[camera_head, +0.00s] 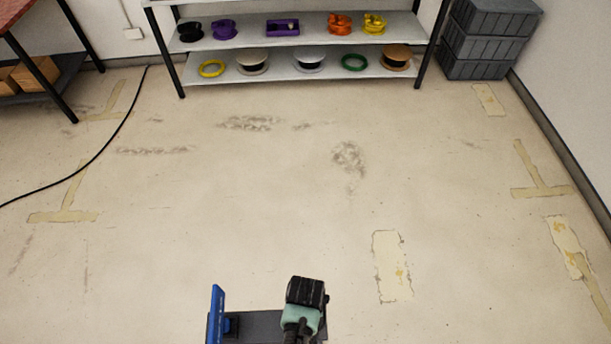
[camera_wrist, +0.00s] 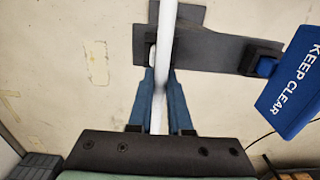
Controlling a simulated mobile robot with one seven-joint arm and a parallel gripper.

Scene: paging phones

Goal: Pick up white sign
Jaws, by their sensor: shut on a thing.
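The white sign (camera_wrist: 165,40) shows edge-on in the wrist view as a thin upright white strip, so its face cannot be seen. My gripper (camera_wrist: 160,74) is shut on it, with one blue finger on each side. The sign runs from the top edge of the view down between the fingers. I cannot make out the white sign in the head view, where the wrist part of my arm (camera_head: 306,292) shows at bottom centre.
A blue KEEP CLEAR sign (camera_wrist: 291,84) stands right of my gripper at a dark grey plate (camera_wrist: 212,48); it also shows in the head view (camera_head: 217,314). A shelf (camera_head: 290,63) with spools and dark crates (camera_head: 488,38) stand at the back. Open floor lies between.

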